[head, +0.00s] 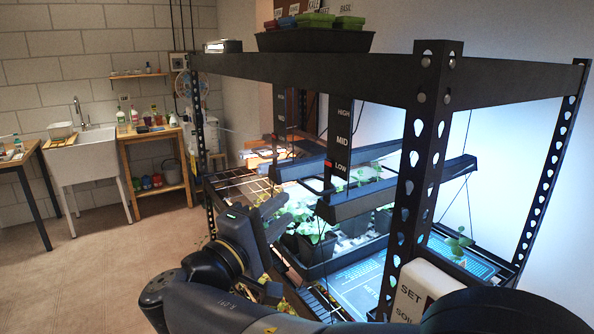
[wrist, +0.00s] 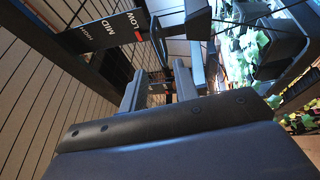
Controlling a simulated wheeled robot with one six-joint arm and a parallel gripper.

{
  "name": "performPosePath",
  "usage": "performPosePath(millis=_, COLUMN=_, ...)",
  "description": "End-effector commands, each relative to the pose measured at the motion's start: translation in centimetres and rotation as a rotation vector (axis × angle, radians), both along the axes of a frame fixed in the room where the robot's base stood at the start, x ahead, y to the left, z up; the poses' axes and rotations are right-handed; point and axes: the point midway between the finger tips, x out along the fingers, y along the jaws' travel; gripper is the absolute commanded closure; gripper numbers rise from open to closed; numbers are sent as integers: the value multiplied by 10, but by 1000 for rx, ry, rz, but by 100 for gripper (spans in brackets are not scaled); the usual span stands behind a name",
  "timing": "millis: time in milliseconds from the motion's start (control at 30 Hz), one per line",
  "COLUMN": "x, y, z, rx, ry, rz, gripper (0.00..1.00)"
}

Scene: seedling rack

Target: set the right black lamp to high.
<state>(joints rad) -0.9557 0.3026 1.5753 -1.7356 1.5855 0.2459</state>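The right black lamp (head: 400,190) hangs in the rack above the plants. Its upright scale board (head: 341,135) reads HIGH, MID, LOW from top to bottom, and a red marker (head: 327,166) is level with LOW. The wrist view also shows a scale board (wrist: 95,40) with a red marker (wrist: 138,35) by LOW. My gripper (head: 272,208) is left of the right lamp's near end, lower and apart from it. In the wrist view its two fingers (wrist: 160,88) stand apart, with no thing clearly held between them.
The left black lamp (head: 300,168) hangs close behind, with its own scale board (head: 281,115). Potted plants (head: 312,235) fill the shelf below. Open floor lies left.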

Motion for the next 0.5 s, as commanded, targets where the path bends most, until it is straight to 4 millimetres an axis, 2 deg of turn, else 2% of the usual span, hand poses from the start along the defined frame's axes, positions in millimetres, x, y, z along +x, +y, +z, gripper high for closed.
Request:
performPosePath(millis=300, x=2, y=-2, z=1, rx=0, ry=0, rz=-1, gripper=71)
performPosePath(millis=500, x=23, y=-16, z=6, rx=0, ry=0, rz=-4, gripper=71)
